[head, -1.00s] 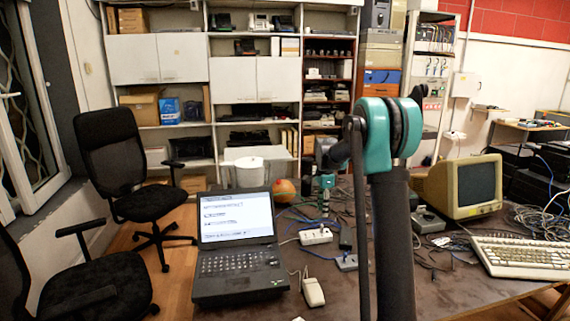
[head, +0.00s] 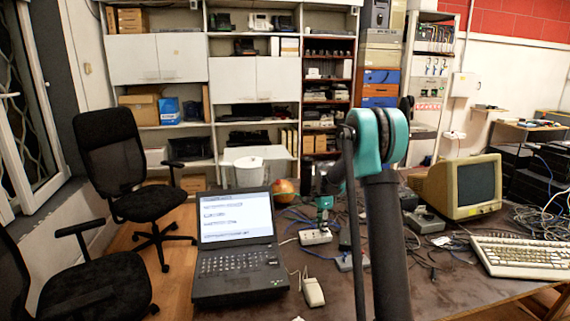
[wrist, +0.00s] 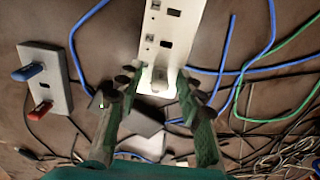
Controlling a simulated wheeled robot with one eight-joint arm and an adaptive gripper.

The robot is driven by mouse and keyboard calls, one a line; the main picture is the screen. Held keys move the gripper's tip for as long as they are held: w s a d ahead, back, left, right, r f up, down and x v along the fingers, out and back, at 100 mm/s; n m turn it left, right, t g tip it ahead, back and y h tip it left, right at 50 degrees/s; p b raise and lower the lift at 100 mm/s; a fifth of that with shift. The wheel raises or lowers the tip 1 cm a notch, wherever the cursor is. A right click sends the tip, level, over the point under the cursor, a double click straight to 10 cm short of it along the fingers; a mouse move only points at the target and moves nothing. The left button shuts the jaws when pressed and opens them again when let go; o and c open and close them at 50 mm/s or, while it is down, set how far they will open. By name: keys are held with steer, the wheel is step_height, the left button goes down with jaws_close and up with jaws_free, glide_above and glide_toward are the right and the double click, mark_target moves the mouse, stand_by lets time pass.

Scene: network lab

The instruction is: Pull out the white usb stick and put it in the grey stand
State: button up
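In the wrist view a long white socket strip (wrist: 172,32) with dark slots runs from the top edge down to between my fingers. The white usb stick (wrist: 159,80) appears as a pale upright piece at the strip's near end, between my fingertips. My gripper (wrist: 157,82) is open, with one finger on each side of the stick and a gap visible on both sides. A grey block (wrist: 46,90), which looks like the grey stand, lies to the left and holds a blue stick (wrist: 29,72) and a red stick (wrist: 41,110). In the head view my gripper (head: 324,205) is above the white strip (head: 315,238).
Blue and green cables (wrist: 252,75) lie right of the strip, and dark cables tangle at lower right. In the head view a laptop (head: 238,245), a white mouse (head: 312,291), a monitor (head: 462,187) and a keyboard (head: 522,257) stand on the table around my arm.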

stand_by(0.9)
jaws_close()
steer(key=shift+r, duration=0.1)
steer(key=shift+r, duration=2.9)
steer(key=shift+r, duration=0.15)
steer(key=shift+r, duration=1.85)
